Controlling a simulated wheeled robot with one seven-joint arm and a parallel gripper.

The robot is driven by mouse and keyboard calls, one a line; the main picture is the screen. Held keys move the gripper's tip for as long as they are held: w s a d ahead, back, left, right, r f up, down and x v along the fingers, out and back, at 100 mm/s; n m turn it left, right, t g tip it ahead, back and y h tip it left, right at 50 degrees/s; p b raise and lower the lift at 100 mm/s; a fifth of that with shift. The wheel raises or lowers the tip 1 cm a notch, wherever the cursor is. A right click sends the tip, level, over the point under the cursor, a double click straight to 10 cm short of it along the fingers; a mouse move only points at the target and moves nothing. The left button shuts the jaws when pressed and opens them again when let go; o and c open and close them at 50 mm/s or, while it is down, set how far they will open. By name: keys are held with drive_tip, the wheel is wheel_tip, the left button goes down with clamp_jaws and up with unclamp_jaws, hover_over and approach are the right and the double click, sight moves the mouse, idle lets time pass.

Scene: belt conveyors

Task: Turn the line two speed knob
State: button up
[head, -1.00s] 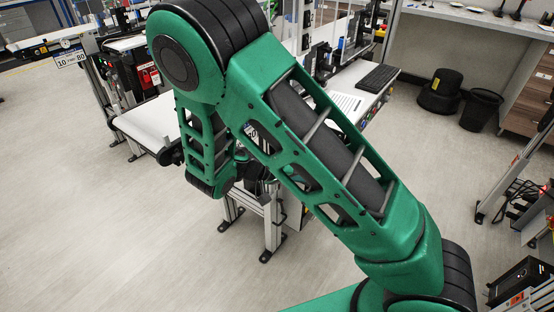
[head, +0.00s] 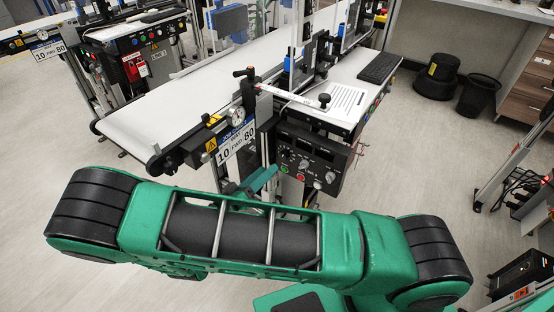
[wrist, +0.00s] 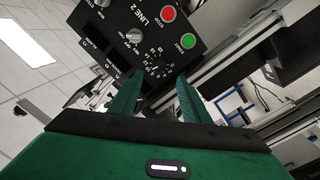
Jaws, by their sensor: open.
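The black LINE 2 control panel (head: 315,160) hangs under the conveyor's right end in the head view. In the wrist view the panel (wrist: 145,25) fills the top middle. A dark round dial with a numbered scale (wrist: 158,64), which looks like the speed knob, sits on it near the green button; its label is not readable. My gripper (wrist: 158,77) is open, with its two green fingers pointing at the panel on either side of this dial. I cannot tell whether they touch it. In the head view my gripper (head: 265,180) is partly hidden at the panel's left.
Close to the dial are a grey selector knob (wrist: 133,35), a red button (wrist: 168,13) and a green button (wrist: 188,41). A keyboard (head: 379,67) is behind.

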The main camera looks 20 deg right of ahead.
sight(282, 157)
drive_tip(key=x, duration=0.7)
drive_tip(key=shift+w+d, duration=0.2)
drive_tip(key=shift+d, duration=0.15)
drive_tip(key=c, duration=1)
